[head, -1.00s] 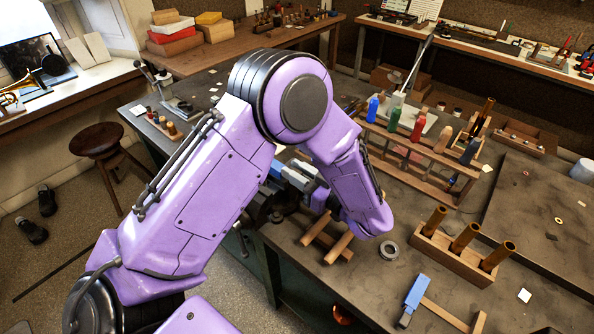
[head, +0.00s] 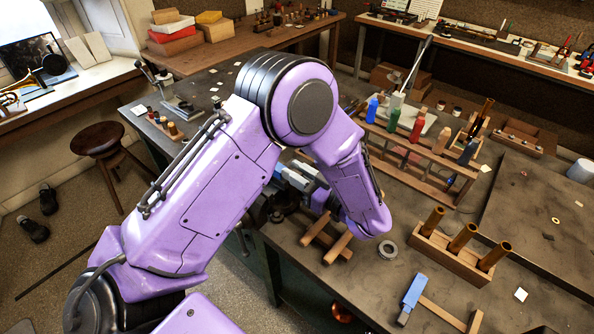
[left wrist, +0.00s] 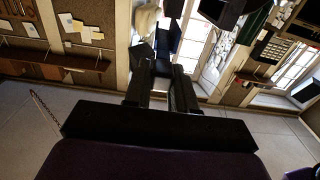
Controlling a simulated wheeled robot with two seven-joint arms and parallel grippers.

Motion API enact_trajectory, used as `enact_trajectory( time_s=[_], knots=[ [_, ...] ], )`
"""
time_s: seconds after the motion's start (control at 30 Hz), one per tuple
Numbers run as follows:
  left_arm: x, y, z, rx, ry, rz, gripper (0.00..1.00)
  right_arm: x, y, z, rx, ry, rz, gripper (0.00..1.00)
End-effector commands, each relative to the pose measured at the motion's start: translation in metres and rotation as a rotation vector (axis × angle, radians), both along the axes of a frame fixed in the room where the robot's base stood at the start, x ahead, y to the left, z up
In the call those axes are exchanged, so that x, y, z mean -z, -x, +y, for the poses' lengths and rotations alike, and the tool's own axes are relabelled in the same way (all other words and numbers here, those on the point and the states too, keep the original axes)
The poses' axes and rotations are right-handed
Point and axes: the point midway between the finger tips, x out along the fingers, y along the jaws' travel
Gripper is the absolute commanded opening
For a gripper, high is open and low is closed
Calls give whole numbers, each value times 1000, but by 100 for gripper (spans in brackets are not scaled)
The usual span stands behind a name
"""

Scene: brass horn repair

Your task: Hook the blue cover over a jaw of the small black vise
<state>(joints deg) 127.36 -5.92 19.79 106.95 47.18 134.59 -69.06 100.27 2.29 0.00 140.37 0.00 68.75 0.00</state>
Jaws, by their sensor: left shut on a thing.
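My left gripper (left wrist: 161,80) is shut on the blue cover (left wrist: 167,36), which shows dark blue between and beyond the fingers in the left wrist view. In the head view my purple left forearm and wrist hide most of the gripper. The small black vise (head: 268,200) is at the bench's near edge, left of my wrist and partly behind the arm. Pale blue-grey pieces (head: 297,178) show between the vise and my wrist. I cannot tell whether the held cover touches a jaw. My right gripper is out of sight.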

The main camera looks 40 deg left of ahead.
Motion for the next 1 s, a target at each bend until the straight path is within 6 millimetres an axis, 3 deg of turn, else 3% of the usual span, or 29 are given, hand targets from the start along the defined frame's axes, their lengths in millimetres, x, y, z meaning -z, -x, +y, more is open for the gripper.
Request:
enact_trajectory(
  time_s=[1.0],
  knots=[
    [7,0,0,-1,0,0,0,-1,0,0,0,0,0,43]
  ],
)
